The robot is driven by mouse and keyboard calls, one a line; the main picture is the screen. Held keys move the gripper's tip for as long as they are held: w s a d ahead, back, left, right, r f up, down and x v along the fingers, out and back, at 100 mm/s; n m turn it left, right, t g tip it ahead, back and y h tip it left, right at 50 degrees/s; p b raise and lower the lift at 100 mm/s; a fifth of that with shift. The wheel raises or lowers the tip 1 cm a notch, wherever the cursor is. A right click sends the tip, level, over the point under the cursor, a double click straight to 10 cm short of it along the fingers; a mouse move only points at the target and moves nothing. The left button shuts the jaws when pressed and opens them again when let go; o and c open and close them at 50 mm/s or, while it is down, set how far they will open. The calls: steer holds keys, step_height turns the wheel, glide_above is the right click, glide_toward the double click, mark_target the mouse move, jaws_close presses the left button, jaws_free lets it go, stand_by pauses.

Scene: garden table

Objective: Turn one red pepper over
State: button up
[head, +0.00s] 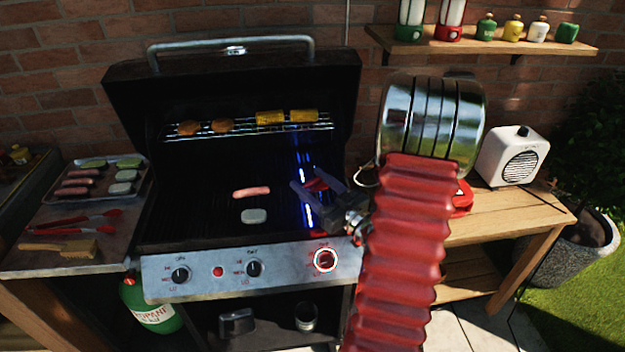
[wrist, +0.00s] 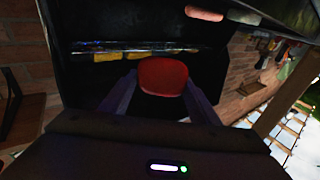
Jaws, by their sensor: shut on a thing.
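A red pepper (wrist: 163,76) sits between the two dark fingers of my gripper (wrist: 161,88) in the wrist view, its broad face towards the camera. In the head view my gripper (head: 309,182) is over the right part of the grill, with the red pepper (head: 319,184) between its fingers, partly covered by them. My gripper is shut on it. Glowing blue burner light shows around and below the fingers. Whether the pepper touches the grate is hard to tell.
A sausage (head: 251,192) and a pale slab (head: 254,216) lie on the grate left of my gripper. Patties and corn (head: 270,118) sit on the raised warming rack (head: 245,128). The open lid (head: 235,75) stands behind. A filled tray (head: 100,172) and red tongs (head: 75,221) are at left.

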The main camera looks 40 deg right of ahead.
steer(key=shift+f+y, duration=0.5)
steer(key=shift+f, duration=0.1)
steer(key=shift+n, duration=0.3)
steer(key=shift+f, duration=2.35)
steer(key=shift+f, duration=0.25)
steer(key=o, duration=1.2)
steer(key=shift+s, duration=0.15)
steer(key=shift+s+f, duration=0.3)
steer(key=shift+s, duration=1.95)
steer(key=shift+s+f, duration=0.35)
steer(key=shift+s, duration=1.9)
steer(key=shift+s+f, duration=0.3)
steer(key=shift+s, duration=1.95)
steer(key=shift+s, duration=0.1)
